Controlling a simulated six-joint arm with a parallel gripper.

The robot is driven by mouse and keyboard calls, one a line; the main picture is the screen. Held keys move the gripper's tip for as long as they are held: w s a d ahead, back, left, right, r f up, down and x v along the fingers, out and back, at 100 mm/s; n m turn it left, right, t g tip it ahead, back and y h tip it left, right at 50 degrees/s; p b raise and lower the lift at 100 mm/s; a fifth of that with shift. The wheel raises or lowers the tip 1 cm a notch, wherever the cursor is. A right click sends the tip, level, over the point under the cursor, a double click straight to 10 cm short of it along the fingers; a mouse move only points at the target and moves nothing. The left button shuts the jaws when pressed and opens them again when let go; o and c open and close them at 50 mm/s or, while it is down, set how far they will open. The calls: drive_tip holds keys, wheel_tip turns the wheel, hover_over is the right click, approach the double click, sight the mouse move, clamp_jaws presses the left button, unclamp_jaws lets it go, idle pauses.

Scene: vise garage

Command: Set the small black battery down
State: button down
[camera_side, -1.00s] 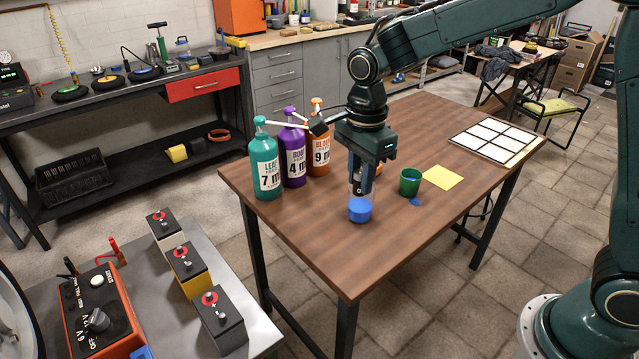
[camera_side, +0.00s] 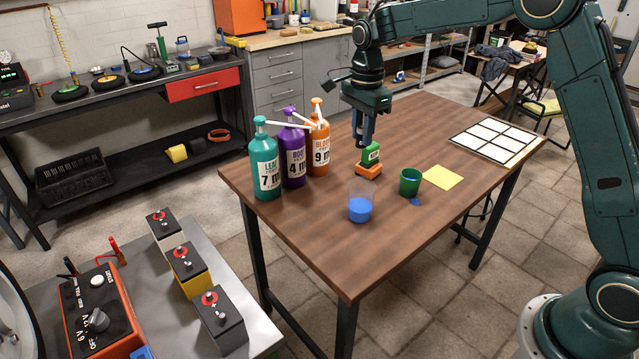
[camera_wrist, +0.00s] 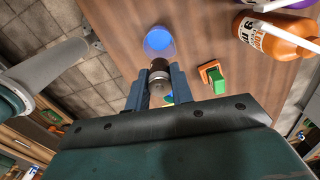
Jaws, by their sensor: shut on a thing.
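My gripper (camera_side: 364,140) is above the brown table in the side view, close to an orange-and-green block. In the wrist view my gripper (camera_wrist: 158,80) is shut on the small black battery (camera_wrist: 159,66), a short dark cylinder with a silvery end. The side view does not show the battery clearly; fingers and the block crowd that spot. Its gap above the table cannot be judged.
A clear cup with blue contents (camera_side: 360,208) stands in front of my gripper, a green cup (camera_side: 410,182) to its right. Bottles (camera_side: 268,175) stand to the left. A yellow sheet (camera_side: 442,177) and white grid (camera_side: 497,142) lie right. The front table is clear.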

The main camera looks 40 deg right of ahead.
drive_tip(key=w+d, duration=0.3)
drive_tip(key=d, duration=2.6)
drive_tip(key=f, duration=1.6)
drive_tip(key=shift+w+f, duration=0.2)
drive_tip(key=shift+f, duration=0.1)
drive_tip(key=shift+f, duration=2.15)
drive_tip(key=shift+f, duration=0.15)
drive_tip(key=c, duration=1.2)
unclamp_jaws()
drive_tip(key=shift+a, duration=0.1)
